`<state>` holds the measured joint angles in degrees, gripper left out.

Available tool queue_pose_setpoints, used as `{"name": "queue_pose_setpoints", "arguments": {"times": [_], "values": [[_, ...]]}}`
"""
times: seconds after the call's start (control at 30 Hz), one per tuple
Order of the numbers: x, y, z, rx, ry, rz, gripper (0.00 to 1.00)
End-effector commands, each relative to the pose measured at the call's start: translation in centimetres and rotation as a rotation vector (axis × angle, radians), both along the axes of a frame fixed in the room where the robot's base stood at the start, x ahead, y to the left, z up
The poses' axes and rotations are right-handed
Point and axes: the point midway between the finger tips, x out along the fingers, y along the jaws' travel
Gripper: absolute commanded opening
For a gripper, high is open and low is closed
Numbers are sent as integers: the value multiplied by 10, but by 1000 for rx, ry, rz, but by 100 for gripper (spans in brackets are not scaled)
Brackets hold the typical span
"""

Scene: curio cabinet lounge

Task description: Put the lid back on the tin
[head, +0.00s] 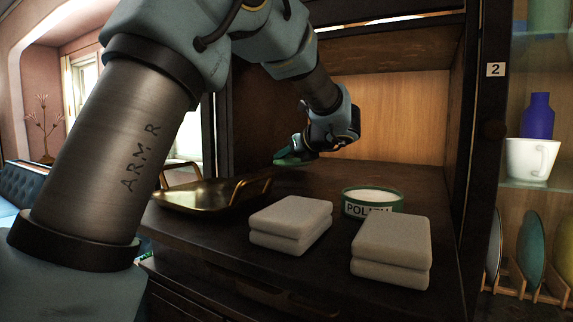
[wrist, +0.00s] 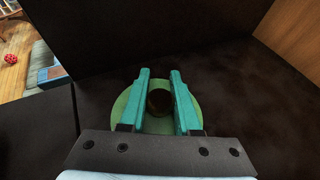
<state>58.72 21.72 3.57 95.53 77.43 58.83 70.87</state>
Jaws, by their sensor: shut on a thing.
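The tin (head: 346,208) is a short round green tin with a white "POLISH" label, standing open on the dark cabinet shelf. Its pale contents show at the top. My gripper (head: 296,147) is behind and left of the tin, apart from it. It is shut on the lid (head: 290,161), a flat green disc. In the wrist view my gripper (wrist: 160,75) has its teal fingers on either side of the lid's dark round knob, with the green lid (wrist: 122,106) spreading out around them. The lid's exact height above the shelf is hard to tell.
Two stacks of folded pale cloths, one left (head: 290,222) and one right (head: 392,250), stand in front of the tin. A brass tray (head: 200,197) with raised handles lies left. The dark cabinet post (head: 485,150) is at the right. Shelf behind the tin is clear.

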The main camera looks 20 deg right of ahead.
Motion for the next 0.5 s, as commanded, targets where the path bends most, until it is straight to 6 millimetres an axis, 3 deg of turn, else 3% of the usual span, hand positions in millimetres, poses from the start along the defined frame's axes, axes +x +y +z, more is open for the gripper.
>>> {"name": "queue_pose_setpoints", "arguments": {"times": [0.07,0.17,0.5], "values": [[-1,-1,12,-2,-1,-1,0],[-24,-6,9,-1,0,-5,0],[-116,-23,8,0,0,-4,0]]}}
